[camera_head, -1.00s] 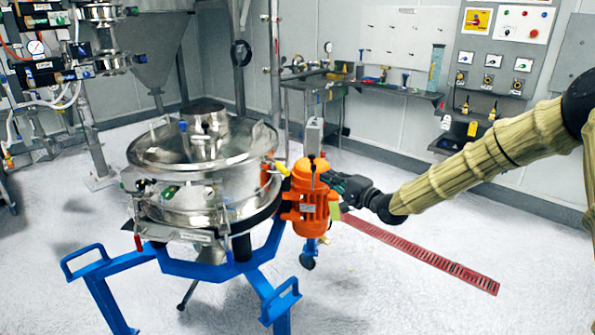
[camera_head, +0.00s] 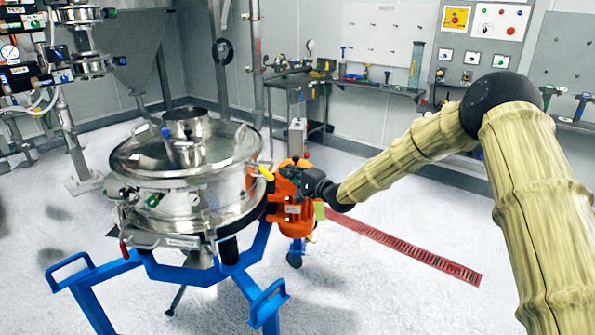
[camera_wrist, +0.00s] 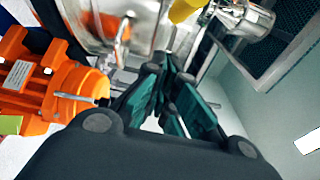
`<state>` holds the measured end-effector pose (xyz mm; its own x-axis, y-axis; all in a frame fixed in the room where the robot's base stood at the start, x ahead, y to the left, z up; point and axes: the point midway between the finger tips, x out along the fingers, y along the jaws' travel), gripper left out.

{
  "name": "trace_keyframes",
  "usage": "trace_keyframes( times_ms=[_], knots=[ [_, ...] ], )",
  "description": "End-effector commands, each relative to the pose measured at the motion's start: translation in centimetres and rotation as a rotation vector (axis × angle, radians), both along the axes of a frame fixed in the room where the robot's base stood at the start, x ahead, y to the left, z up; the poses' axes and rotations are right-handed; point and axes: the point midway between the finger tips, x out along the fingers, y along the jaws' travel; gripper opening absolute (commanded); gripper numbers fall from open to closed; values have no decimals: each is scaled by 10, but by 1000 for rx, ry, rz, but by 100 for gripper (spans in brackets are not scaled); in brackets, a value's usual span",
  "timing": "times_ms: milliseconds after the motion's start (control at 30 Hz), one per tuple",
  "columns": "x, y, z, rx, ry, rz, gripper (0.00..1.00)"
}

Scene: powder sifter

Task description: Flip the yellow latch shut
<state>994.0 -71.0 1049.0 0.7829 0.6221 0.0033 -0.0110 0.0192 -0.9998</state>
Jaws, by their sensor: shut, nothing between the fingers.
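The yellow latch (camera_head: 266,173) is on the right side of the steel sifter drum (camera_head: 175,205), near its upper rim. In the wrist view the yellow latch (camera_wrist: 184,9) shows at the top edge, partly cut off, just beyond my fingers. My gripper (camera_head: 283,173) is to the right of the latch, in front of the upper part of the orange motor. In the wrist view my gripper (camera_wrist: 163,65) has its dark green fingers together and empty, pointing toward the drum just below the latch. I cannot tell whether the fingers touch the latch.
The orange motor (camera_head: 290,217) is fixed beside the drum and fills the left of the wrist view (camera_wrist: 35,85). A blue frame (camera_head: 195,270) carries the sifter. A workbench (camera_head: 375,86) stands along the back wall. White floor is open to the right, with a red drain grate (camera_head: 410,250).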

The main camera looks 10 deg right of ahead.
Motion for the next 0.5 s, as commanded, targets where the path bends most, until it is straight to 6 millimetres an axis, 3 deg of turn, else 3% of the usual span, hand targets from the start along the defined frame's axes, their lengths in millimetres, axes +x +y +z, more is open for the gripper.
trace_keyframes(
  times_ms=[233,500],
  knots=[
    [-10,21,3,0,0,1,0],
    [-13,27,1,-1,-1,0,0]
  ],
)
